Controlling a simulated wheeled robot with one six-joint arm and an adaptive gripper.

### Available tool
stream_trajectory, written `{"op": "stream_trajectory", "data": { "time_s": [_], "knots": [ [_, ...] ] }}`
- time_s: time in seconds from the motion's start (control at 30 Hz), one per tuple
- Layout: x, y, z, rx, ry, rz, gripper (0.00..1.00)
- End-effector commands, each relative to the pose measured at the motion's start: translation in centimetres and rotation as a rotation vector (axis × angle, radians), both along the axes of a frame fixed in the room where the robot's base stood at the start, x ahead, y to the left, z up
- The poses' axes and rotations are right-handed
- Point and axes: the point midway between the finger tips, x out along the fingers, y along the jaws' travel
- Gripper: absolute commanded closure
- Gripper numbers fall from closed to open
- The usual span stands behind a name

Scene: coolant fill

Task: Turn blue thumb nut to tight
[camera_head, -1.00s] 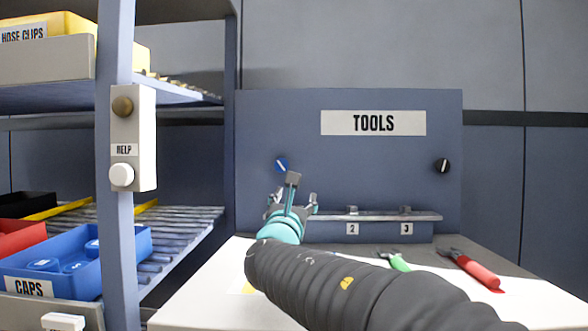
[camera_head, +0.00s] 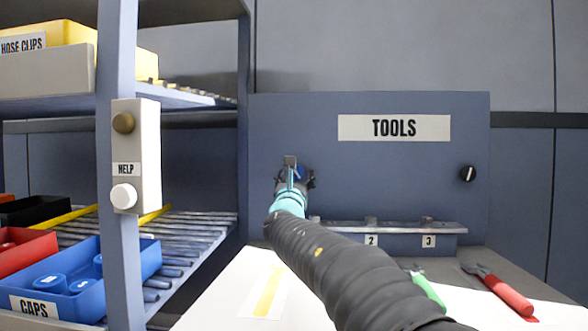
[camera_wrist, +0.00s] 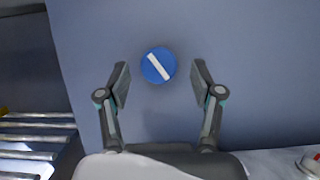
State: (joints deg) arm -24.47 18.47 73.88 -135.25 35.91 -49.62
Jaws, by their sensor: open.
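The blue thumb nut (camera_wrist: 158,65) is on the blue-grey tool panel (camera_head: 400,180). It is round with a white stripe, which runs slanted from upper left to lower right in the wrist view. In the head view the nut (camera_head: 299,172) is mostly hidden behind my gripper. My gripper (camera_wrist: 160,84) is open and empty, with one finger on each side of the nut and gaps to both. I cannot tell how far the fingertips are from the panel.
A black knob (camera_head: 467,174) is on the panel's right. Below is a tool rail (camera_head: 390,226) with slots 2 and 3. Green-handled (camera_head: 428,288) and red-handled (camera_head: 505,296) tools lie on the bench. A shelf post (camera_head: 120,250) with a help box (camera_head: 135,150) stands left.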

Motion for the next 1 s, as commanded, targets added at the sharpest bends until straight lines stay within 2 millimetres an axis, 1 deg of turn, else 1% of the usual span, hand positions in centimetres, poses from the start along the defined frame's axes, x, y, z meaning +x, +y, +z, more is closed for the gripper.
{"op": "stream_trajectory", "data": {
  "time_s": [0.03,0.1,0.23,0.57,0.67,0.7,0.77,0.8,0.83,0.87,1.0],
  "knots": [
    [0.6,0.0,0.5,0.000,0.000,0.000,0.34],
    [1.3,0.1,0.7,0.001,0.000,0.001,0.34],
    [2.0,0.1,0.9,0.000,0.000,0.002,0.34],
    [2.2,0.2,0.9,0.001,0.000,0.004,0.34],
    [2.2,0.2,0.9,0.001,0.000,0.004,0.57],
    [2.2,0.2,0.9,0.001,0.000,0.004,0.67],
    [2.2,0.2,0.9,0.001,0.000,0.004,0.82],
    [2.1,0.2,0.9,0.001,0.000,0.004,0.92],
    [2.1,0.2,0.9,0.001,0.000,0.004,0.92],
    [2.2,0.9,0.9,0.001,0.000,0.005,0.92],
    [2.1,0.5,0.9,0.003,0.000,0.007,0.92]
  ]
}}
